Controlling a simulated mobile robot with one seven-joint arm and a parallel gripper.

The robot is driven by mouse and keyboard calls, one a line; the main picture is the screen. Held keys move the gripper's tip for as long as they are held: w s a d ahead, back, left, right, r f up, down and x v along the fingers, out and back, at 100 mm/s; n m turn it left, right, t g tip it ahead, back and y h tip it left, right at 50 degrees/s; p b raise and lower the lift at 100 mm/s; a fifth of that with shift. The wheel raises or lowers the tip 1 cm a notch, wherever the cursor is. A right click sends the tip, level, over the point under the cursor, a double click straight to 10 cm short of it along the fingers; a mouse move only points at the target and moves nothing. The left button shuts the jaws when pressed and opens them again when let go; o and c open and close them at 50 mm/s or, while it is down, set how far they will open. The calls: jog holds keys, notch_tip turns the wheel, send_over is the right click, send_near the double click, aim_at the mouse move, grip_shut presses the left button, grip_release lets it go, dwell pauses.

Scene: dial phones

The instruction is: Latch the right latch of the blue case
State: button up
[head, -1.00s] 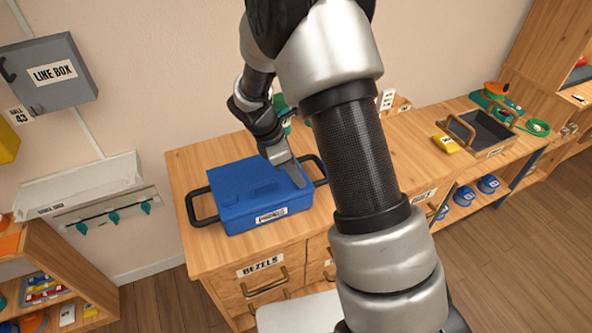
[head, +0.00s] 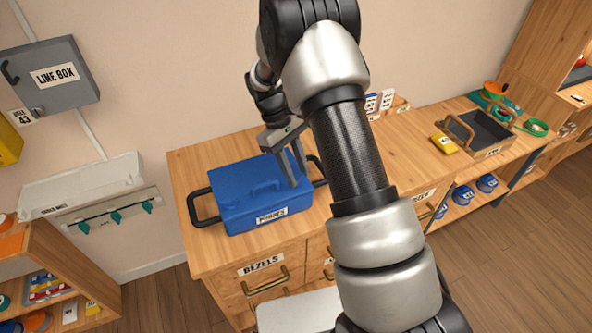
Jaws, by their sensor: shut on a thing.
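The blue case (head: 237,197) sits on the wooden cabinet top with its lid down. It has a white label on its front, a raised handle on its lid and a black loop handle at each end. My gripper (head: 298,178) points down at the right part of the lid. Its two fingers show apart, with tips at the case's right end. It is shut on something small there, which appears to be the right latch. The latch itself is hidden or too small to make out. My forearm covers the area just right of the case.
The wooden cabinet top (head: 393,148) is bare right of my arm. A dark tray (head: 480,128) and a yellow block (head: 444,144) stand farther right. A grey line box (head: 52,77) hangs on the wall at left. White number cards stand behind my arm.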

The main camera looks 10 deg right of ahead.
jog(key=m+y, duration=0.1)
jog(key=m, duration=0.4)
jog(key=shift+w+d+g+y, duration=0.1)
jog(key=shift+d+g+y, duration=0.1)
jog(key=shift+g+y, duration=0.2)
dwell(0.4)
jog(key=o, duration=1.1)
jog(key=v, duration=1.7)
jog(key=shift+d+r+p, duration=0.1)
jog(key=shift+r+p, duration=0.1)
jog(key=shift+p, duration=0.2)
jog(key=shift+r, duration=0.1)
